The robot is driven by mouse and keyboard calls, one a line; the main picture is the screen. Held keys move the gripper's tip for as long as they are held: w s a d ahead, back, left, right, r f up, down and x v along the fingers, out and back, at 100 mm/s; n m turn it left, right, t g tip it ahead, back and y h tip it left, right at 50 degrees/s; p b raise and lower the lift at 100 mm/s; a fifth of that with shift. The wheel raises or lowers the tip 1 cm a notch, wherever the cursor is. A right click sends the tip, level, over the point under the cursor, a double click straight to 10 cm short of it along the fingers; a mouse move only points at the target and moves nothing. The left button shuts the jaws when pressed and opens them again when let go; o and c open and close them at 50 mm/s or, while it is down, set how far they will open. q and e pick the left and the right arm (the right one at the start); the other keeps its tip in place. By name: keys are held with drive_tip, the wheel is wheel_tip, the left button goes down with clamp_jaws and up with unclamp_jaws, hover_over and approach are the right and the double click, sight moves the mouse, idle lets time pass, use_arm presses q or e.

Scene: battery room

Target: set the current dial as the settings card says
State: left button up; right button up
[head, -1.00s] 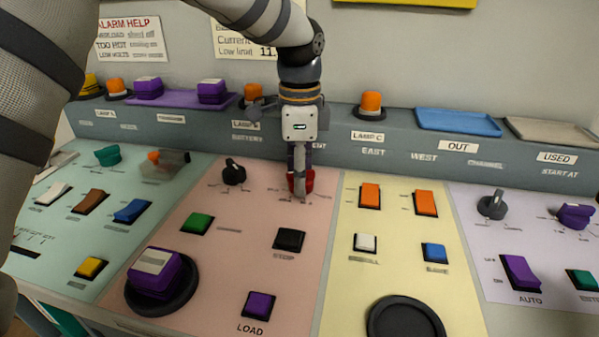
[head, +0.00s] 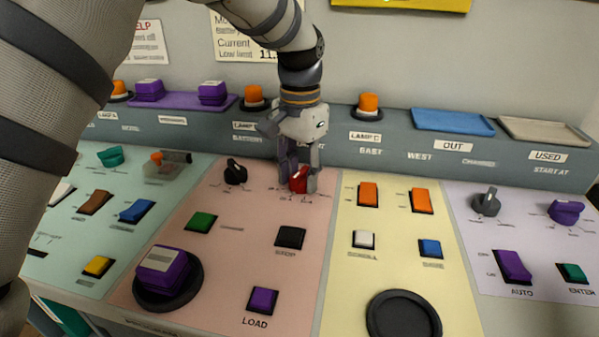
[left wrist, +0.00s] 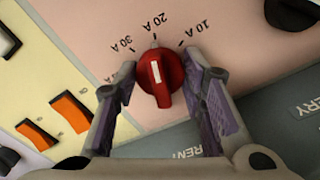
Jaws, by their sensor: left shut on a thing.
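The current dial (head: 299,180) is a red knob on the pink panel. In the left wrist view the dial (left wrist: 160,80) has a white line on its handle, on the side towards the 20 A mark. Marks 10 A, 20 A and 30 A show around it, and another mark is partly hidden by a finger. My left gripper (head: 300,185) is shut on the dial, with one finger (left wrist: 110,110) on each side. The settings card (head: 238,42) is on the wall; my left arm hides the value after "Current". My right gripper is not in view.
A black knob (head: 235,171) sits to the left of the dial on the same panel. Orange switches (head: 368,194) are on the yellow panel to the right. A raised grey ledge (head: 345,148) with lamps and trays runs behind the dial.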

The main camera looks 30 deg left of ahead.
sight(300, 172)
use_arm(q)
drive_tip(key=n, duration=0.4)
drive_tip(key=shift+d+n, duration=0.1)
drive_tip(key=shift+n, duration=2.1)
drive_tip(key=o, duration=1.2)
drive_tip(key=shift+c, duration=0.2)
wheel_tip(300, 172, up, 12)
